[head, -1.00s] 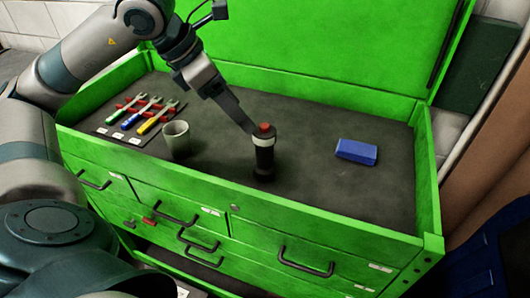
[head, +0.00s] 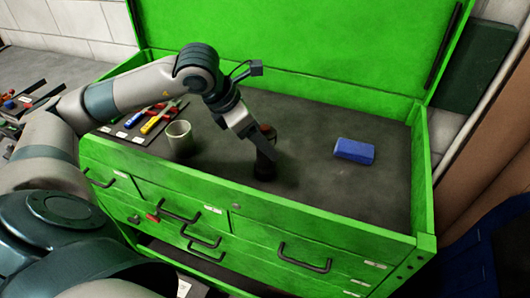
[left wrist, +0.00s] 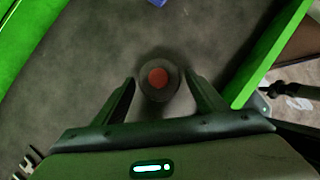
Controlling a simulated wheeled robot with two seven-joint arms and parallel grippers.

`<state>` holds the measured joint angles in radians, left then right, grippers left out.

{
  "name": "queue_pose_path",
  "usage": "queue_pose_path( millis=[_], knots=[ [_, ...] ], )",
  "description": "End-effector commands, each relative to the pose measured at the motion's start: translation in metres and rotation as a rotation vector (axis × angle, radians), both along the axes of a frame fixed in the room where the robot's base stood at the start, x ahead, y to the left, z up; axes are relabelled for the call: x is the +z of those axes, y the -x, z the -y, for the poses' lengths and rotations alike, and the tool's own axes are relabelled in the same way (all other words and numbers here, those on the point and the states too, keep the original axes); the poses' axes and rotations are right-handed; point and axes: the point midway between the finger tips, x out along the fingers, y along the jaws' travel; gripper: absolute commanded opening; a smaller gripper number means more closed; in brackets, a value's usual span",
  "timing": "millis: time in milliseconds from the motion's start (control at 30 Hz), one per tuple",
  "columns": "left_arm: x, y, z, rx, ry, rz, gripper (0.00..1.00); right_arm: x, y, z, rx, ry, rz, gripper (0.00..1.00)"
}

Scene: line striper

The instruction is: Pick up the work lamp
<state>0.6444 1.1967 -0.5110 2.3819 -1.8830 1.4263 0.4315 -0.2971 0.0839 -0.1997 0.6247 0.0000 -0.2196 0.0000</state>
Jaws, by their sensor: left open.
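The work lamp (head: 266,168) is a dark upright cylinder with a red top, standing on the dark top of the green tool chest. In the left wrist view the lamp (left wrist: 158,79) shows from above, its red top between the fingertips. My left gripper (head: 262,150) is at the lamp, its fingers pointing down and partly hiding it in the head view. In the left wrist view the left gripper (left wrist: 160,92) is open, with a finger on each side of the lamp and a gap visible. My right gripper is in neither view.
A blue block (head: 354,150) lies right of the lamp. A grey cup (head: 180,138) stands to the left, near several coloured tools (head: 158,118). The green chest's raised lid (head: 300,45) stands behind. The surface between lamp and block is clear.

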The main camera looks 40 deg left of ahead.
Motion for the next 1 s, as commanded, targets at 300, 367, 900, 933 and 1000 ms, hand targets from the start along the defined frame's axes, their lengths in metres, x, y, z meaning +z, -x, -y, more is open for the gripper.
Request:
queue_pose_path(
  millis=[300, 367, 900, 933, 1000],
  knots=[
    [-0.007, -0.005, 0.004, 0.0, 0.003, -0.003, 0.65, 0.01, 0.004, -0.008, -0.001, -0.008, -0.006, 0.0],
    [-0.011, -0.007, 0.006, 0.0, 0.001, -0.004, 0.65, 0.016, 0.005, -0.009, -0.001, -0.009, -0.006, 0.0],
    [-0.044, -0.023, 0.015, 0.0, 0.001, 0.0, 0.65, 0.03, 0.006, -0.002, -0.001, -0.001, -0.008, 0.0],
    [-0.044, -0.023, 0.015, 0.0, 0.001, 0.0, 0.65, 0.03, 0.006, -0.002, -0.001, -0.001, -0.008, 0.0],
    [-0.044, -0.023, 0.015, 0.0, 0.001, 0.0, 0.65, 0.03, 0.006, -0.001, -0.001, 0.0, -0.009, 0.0]
  ],
)
